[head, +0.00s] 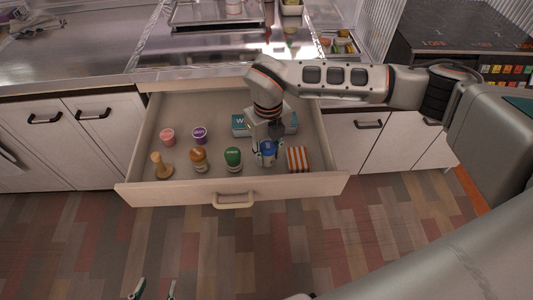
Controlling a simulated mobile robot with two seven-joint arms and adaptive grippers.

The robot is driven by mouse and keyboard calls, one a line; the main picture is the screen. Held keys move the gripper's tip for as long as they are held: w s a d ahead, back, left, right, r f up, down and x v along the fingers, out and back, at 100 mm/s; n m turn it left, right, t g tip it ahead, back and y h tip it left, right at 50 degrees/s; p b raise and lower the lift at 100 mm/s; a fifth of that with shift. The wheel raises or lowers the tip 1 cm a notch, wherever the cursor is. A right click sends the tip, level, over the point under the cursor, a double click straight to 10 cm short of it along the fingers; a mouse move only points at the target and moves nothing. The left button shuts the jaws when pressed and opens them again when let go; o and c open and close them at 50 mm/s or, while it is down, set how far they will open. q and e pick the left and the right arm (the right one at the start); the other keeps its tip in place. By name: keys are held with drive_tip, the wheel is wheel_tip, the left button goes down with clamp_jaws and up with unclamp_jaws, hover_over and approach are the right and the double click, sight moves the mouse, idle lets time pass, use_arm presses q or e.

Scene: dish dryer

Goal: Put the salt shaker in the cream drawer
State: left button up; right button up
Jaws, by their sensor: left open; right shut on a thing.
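The cream drawer (170,195) is pulled open in the middle of the head view. My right gripper (267,146) reaches down into its right part, shut on a small blue-and-white container, which looks like the salt shaker (268,153). The container is upright between the fingers. I cannot tell whether its base touches the drawer floor. My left gripper (154,290) is open and empty at the bottom edge, in front of the drawer and apart from it. Only its fingertips show.
The drawer also holds a pink cup (167,136), a purple cup (199,134), a wooden item (160,167), a brown jar (199,160), a green-labelled jar (233,158), a striped box (299,159) and a teal box (239,125). The metal counter (100,50) lies behind.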

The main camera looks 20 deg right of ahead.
drive_tip(key=shift+f, duration=0.55)
drive_tip(key=shift+r, duration=0.15)
use_arm(q)
drive_tip(key=shift+w+d+r, duration=0.1)
drive_tip(key=shift+w+r, duration=0.25)
drive_tip(key=shift+r, duration=0.1)
use_arm(e)
drive_tip(key=o, duration=1.1)
use_arm(q)
drive_tip(key=shift+f, duration=0.15)
drive_tip(key=shift+s, duration=0.1)
